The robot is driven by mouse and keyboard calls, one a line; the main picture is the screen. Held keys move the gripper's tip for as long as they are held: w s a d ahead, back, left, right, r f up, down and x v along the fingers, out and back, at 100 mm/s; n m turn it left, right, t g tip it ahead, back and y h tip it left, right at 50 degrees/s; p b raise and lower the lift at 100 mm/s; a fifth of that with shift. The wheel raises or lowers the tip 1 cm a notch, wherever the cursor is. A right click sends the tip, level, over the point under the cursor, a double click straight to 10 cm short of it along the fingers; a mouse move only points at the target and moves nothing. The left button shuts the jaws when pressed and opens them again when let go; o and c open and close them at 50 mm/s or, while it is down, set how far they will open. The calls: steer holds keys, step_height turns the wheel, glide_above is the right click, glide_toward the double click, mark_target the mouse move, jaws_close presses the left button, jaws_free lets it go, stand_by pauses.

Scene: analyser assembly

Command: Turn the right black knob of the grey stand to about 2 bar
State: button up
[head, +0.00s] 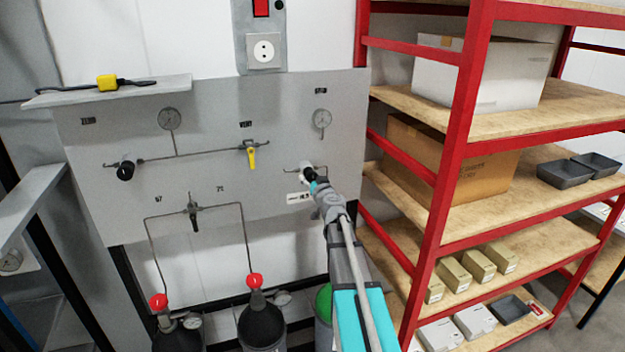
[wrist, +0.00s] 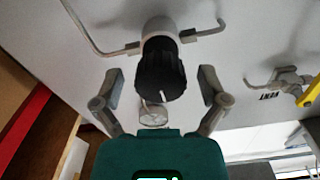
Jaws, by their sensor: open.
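The grey stand (head: 215,110) is a tall panel with thin pipes. Its right black knob (head: 307,172) sits below the small right gauge (head: 322,118), whose reading is too small to tell. My gripper (head: 311,184) is at this knob in the head view and partly covers it. In the wrist view the ribbed black knob (wrist: 161,72), on a white body, lies between the two fingers of my open gripper (wrist: 160,88). A gap shows on each side, and no finger visibly touches it. The left black knob (head: 125,168) is clear of my arm.
A yellow-handled valve (head: 251,155) sits left of the right knob. Gas cylinders with red caps (head: 254,281) stand below the panel. A red-framed shelf (head: 455,150) with boxes stands close on the right. A ledge (head: 110,91) juts out at upper left.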

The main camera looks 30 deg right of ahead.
steer(key=c, duration=1.1)
steer(key=shift+c, duration=0.2)
